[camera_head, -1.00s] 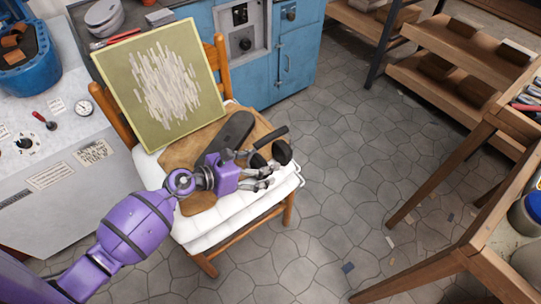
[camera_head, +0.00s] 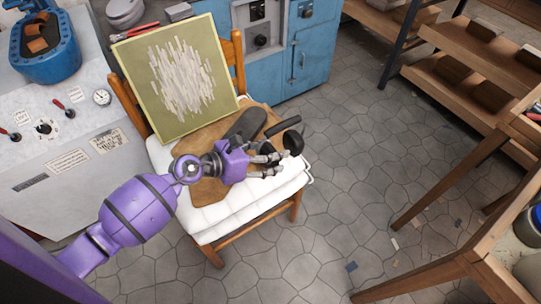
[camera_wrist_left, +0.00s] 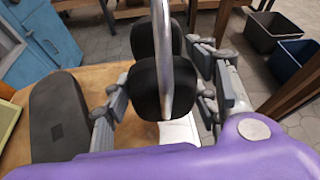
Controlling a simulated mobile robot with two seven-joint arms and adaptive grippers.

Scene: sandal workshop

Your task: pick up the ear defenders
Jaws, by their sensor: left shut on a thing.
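The ear defenders (camera_head: 292,142) have black cups and a band, and lie at the right side of the chair seat. In the left wrist view their two black cups (camera_wrist_left: 158,88) and silvery band stand between the fingers. My left gripper (camera_head: 280,163) reaches in from the left, low over the seat, and is shut on the ear defenders. In the left wrist view the fingers of the gripper (camera_wrist_left: 163,100) sit on either side of the cups. The finger contact is partly hidden by the cups. My right gripper is in neither view.
A wooden chair with a white cushion (camera_head: 222,222) carries a brown sheet (camera_head: 205,192), a dark sole-shaped piece (camera_head: 245,124) and a leaning green-framed picture (camera_head: 180,80). A grey control bench (camera_head: 60,205) is at left, a wooden table (camera_head: 450,268) at right.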

